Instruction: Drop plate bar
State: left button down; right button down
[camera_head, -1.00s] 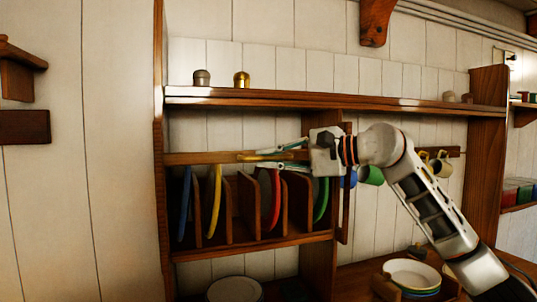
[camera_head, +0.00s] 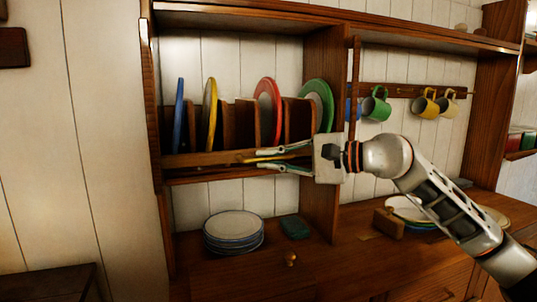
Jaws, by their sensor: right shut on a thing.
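The plate bar (camera_head: 205,158) is a long wooden rail across the front of the plate rack. It now lies low, along the front of the rack's shelf, below most of each plate. My right gripper (camera_head: 252,159) reaches in from the right and is shut on the bar, with a thin yellow strip between its fingers. Behind the bar stand a blue plate (camera_head: 179,115), a yellow plate (camera_head: 210,112), a red-rimmed plate (camera_head: 269,108) and a green plate (camera_head: 318,102), upright between wooden dividers (camera_head: 246,122). The gripper hides part of the bar. My left gripper is not in view.
A stack of white plates (camera_head: 234,232) and a dark green block (camera_head: 295,227) sit on the counter below. A green mug (camera_head: 377,104) and a yellow mug (camera_head: 424,103) hang at right. More plates (camera_head: 407,208) lie behind my right forearm.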

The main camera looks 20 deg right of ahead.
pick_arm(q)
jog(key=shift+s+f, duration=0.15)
pick_arm(e)
jog(key=shift+f, duration=0.4)
jog(key=c, duration=2.1)
grip_release()
jog(key=shift+c, duration=0.2)
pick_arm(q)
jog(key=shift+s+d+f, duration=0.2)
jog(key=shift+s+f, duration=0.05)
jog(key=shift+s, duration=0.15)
pick_arm(e)
jog(key=shift+r, duration=0.1)
jog(key=shift+s+d+r, duration=0.1)
jog(key=shift+s+d, duration=0.1)
jog(key=shift+d, duration=0.1)
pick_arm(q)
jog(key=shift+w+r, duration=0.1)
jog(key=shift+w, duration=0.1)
pick_arm(e)
jog(key=v, duration=1.1)
jog(key=shift+s, duration=0.1)
jog(key=shift+d, duration=0.15)
